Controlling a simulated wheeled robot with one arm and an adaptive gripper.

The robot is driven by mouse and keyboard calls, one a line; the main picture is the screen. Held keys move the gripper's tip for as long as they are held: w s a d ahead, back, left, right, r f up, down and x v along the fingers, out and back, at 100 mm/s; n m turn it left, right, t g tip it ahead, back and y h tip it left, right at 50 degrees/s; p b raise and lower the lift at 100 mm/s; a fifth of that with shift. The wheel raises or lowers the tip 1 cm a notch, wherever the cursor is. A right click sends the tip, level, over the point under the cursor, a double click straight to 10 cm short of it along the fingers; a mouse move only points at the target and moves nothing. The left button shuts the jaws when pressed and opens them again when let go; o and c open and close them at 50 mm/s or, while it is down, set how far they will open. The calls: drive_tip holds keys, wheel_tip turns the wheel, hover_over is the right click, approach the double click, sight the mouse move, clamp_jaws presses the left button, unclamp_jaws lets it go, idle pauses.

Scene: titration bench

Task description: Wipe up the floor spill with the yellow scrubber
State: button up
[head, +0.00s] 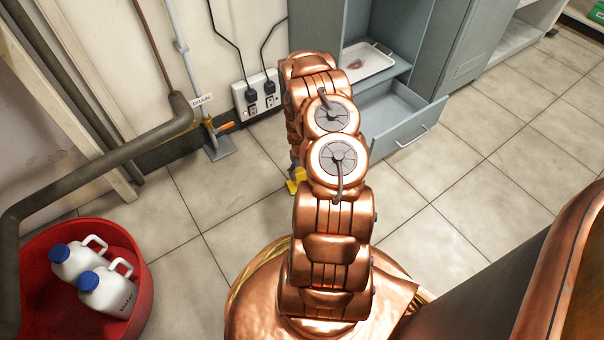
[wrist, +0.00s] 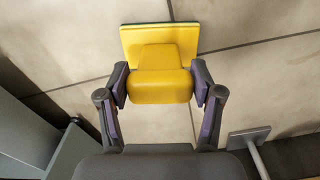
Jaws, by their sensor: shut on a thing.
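The yellow scrubber (wrist: 160,60) has a block handle and a flat yellow plate with a thin green edge. My gripper (wrist: 160,90) is shut on its handle, with a finger on each side, in the wrist view. In the head view only a small yellow part of the scrubber (head: 295,181) shows at the left of my arm, near the floor. My arm hides most of the gripper there. I cannot tell whether the scrubber touches the floor. I see no clear spill on the visible tiles.
A grey cabinet (head: 440,50) with an open drawer (head: 401,126) stands behind my arm; a white tray (head: 368,64) sits on its shelf. A drain pipe foot (head: 218,146) stands by the wall. A red tub (head: 137,300) holds two white jugs. Tiles (head: 470,180) at right are clear.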

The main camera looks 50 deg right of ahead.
drive_tip(key=shift+r+p, duration=1.75)
drive_tip(key=shift+r, duration=1.2)
drive_tip(key=shift+r+p, duration=0.65)
drive_tip(key=shift+r, duration=0.9)
